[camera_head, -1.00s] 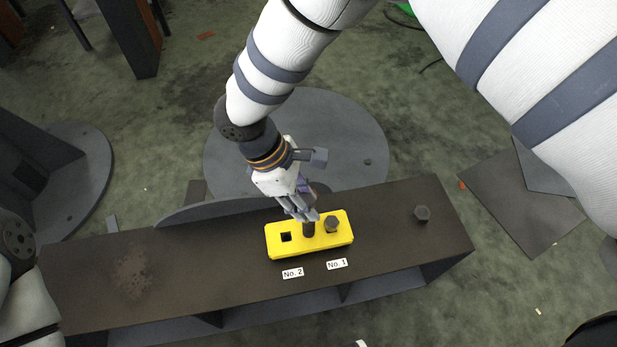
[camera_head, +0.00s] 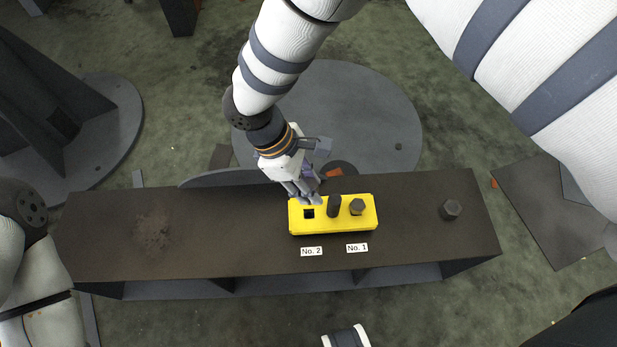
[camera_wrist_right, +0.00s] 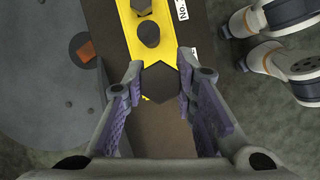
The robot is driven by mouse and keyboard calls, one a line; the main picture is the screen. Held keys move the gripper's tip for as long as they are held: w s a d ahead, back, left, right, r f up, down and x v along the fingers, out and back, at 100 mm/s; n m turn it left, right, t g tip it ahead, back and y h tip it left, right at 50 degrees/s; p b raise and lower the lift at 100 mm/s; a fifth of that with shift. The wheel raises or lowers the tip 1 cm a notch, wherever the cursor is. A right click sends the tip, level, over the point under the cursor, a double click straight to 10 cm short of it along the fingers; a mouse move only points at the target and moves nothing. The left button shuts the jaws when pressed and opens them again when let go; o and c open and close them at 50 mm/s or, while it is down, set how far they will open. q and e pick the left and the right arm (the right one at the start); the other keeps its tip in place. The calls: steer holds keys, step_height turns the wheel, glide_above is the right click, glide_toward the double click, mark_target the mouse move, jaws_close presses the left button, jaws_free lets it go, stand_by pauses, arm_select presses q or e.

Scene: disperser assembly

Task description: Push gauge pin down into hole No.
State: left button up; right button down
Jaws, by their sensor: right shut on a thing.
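The yellow block (camera_head: 345,227) lies on the dark bench. The labels No. 2 (camera_head: 311,252) and No. 1 (camera_head: 357,248) lie in front. My left gripper is out of view.
A loose hexagonal piece (camera_head: 451,209) lies on the bench (camera_head: 215,230) to the right. The bench's left part is clear. A round grey base plate (camera_head: 370,115) stands behind the bench, and an orange item (camera_head: 334,173) is near its edge.

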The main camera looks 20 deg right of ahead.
mark_target(315, 215)
step_height(315, 215, down, 4)
steer(key=shift+r+b, duration=0.15)
steer(key=shift+b, duration=0.7)
arm_select(q)
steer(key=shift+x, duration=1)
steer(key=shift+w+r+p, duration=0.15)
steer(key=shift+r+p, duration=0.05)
steer(key=shift+p, duration=0.1)
arm_select(e)
steer(key=shift+r, duration=0.1)
arm_select(q)
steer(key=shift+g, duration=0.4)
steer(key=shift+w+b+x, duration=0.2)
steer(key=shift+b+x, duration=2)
steer(key=shift+b, duration=0.2)
arm_select(e)
steer(key=shift+f, duration=3.75)
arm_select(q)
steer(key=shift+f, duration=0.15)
arm_select(e)
steer(key=c, duration=1.2)
jaws_free()
steer(key=v, duration=1.2)
steer(key=shift+w, duration=0.1)
